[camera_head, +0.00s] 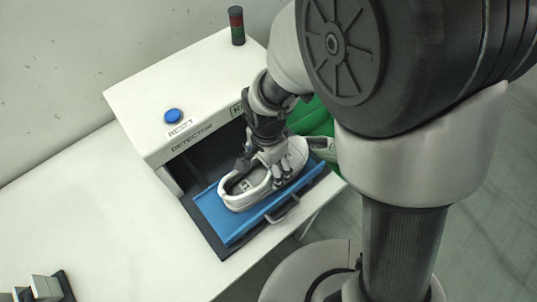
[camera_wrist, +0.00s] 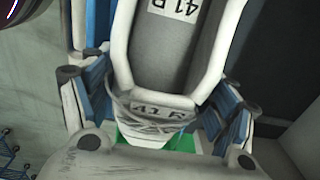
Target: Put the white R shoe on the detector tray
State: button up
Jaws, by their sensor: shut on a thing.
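The white shoe (camera_head: 236,190) is at the blue detector tray (camera_head: 221,222), over its surface; I cannot tell whether its sole touches the tray. In the wrist view the shoe (camera_wrist: 118,38) shows its opening, with an insole label reading 41 R and a tongue label. My gripper (camera_head: 277,174) is shut on the shoe from above, around its laced part. In the wrist view its two fingers (camera_wrist: 158,112) press on either side of the shoe. The tray is pulled out in front of the detector (camera_head: 150,110) opening and has a handle at its front edge.
The detector has a blue reset button (camera_head: 173,116) and a signal tower (camera_head: 236,26) on top. A green object (camera_head: 312,118) is behind my gripper. A dark-based fixture (camera_head: 45,288) stands at the lower left of the white table (camera_head: 75,205). The table's middle is clear.

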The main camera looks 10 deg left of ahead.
jog(key=shift+f, duration=0.25)
jog(key=o, duration=1.3)
jog(key=shift+r, duration=0.1)
notch_tip(320, 180, up, 12)
jog(key=p, duration=0.3)
jog(key=shift+r+p, duration=0.1)
jog(key=shift+p, duration=0.25)
jog(key=shift+w+d+r, duration=0.1)
jog(key=shift+d+r, duration=0.15)
jog(key=shift+r, duration=0.15)
jog(key=s+d+r+n+t, duration=0.1)
jog(key=s+d+r+n, duration=0.1)
jog(key=d, duration=0.4)
jog(key=s+d+r+n+t, duration=0.2)
jog(key=s+d+r+n, duration=0.1)
jog(key=d+r, duration=0.4)
jog(key=s+d+r+n+t, duration=0.1)
jog(key=s+d+r+n, duration=0.2)
jog(key=d, duration=0.4)
jog(key=shift+s+r+t, duration=0.3)
jog(key=shift+s+r, duration=0.45)
